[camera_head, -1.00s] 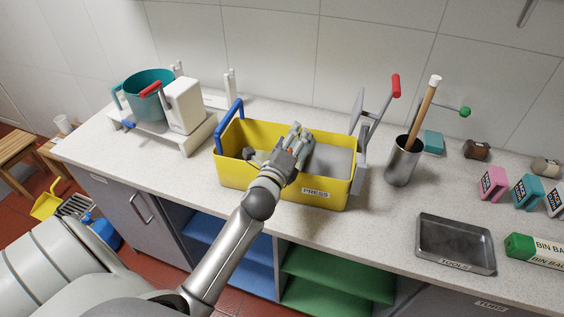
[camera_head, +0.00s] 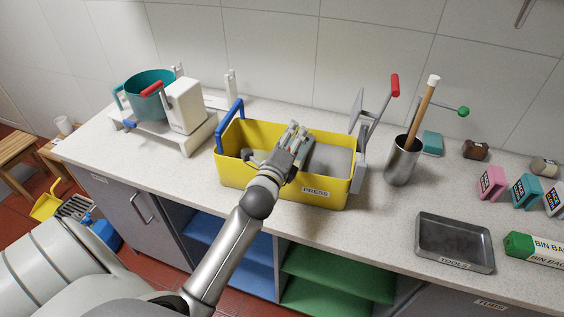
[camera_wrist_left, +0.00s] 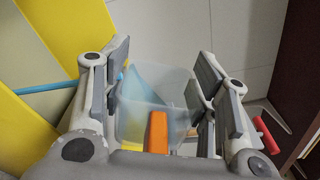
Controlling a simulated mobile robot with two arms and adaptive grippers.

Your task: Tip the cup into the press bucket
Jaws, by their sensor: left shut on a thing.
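The yellow press bucket (camera_head: 240,178), marked PRESS, stands on the counter with a blue handle at its left end. My left gripper (camera_head: 296,138) is over the bucket's opening, near its middle. In the left wrist view, the left gripper (camera_wrist_left: 160,95) is shut on a translucent cup (camera_wrist_left: 150,88). An orange piece (camera_wrist_left: 158,132) shows at the cup; I cannot tell whether it is its handle. In the head view my gripper mostly hides the cup, and its tilt and contents cannot be made out. My right gripper is not in view.
The wringer lever with a red grip (camera_head: 395,85) rises at the bucket's right end. A metal holder (camera_head: 402,160) with a wooden-handled tool stands beside it. A teal pot (camera_head: 148,97) on a white stand is at left. A dark tools tray (camera_head: 456,262) lies front right.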

